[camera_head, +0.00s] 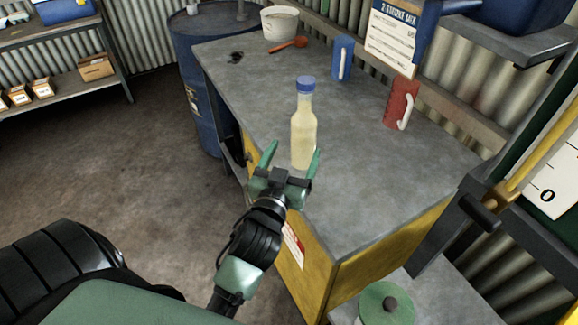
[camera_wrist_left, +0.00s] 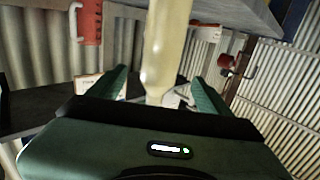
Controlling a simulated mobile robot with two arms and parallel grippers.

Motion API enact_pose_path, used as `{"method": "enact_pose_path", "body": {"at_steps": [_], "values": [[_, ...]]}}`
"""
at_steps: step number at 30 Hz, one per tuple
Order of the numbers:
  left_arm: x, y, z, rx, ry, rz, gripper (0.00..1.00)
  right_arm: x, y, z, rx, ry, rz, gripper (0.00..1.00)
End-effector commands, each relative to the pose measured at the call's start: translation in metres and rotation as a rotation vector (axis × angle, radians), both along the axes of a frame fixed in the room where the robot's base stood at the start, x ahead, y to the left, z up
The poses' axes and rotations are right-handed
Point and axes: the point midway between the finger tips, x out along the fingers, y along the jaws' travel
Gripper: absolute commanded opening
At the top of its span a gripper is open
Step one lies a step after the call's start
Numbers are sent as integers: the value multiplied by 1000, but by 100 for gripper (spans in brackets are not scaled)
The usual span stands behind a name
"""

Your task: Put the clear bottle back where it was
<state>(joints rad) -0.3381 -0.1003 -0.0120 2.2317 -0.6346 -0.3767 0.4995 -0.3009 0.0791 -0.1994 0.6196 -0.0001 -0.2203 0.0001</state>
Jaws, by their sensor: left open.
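The clear bottle (camera_head: 303,128), with a blue cap and pale yellow liquid, stands upright on the grey worktop (camera_head: 360,190) near its left front edge. My left gripper (camera_head: 291,160) is open in front of the bottle, its green fingers spread to either side. In the left wrist view the bottle (camera_wrist_left: 164,50) appears between the two fingers (camera_wrist_left: 162,90), with a gap visible on each side. I cannot tell how far it reaches between them. My right gripper is not in view.
A blue mug (camera_head: 341,58) and a red mug (camera_head: 401,102) stand along the back of the worktop. A white tub (camera_head: 280,22) and an orange-red scoop (camera_head: 288,44) are at the far end. A blue drum (camera_head: 205,110) stands left of the worktop.

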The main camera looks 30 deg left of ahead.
Motion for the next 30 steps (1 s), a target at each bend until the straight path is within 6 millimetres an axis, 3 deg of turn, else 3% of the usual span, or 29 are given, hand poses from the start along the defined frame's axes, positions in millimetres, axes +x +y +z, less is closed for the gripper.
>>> {"method": "enact_pose_path", "body": {"at_steps": [3, 9, 30], "values": [[-20, -5, -2, -2, 0, 0, 79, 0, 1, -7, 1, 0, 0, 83], [-34, -8, 0, 0, 0, 1, 79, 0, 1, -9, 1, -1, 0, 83], [-35, -9, 1, 0, -1, 0, 79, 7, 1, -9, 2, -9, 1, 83]]}}
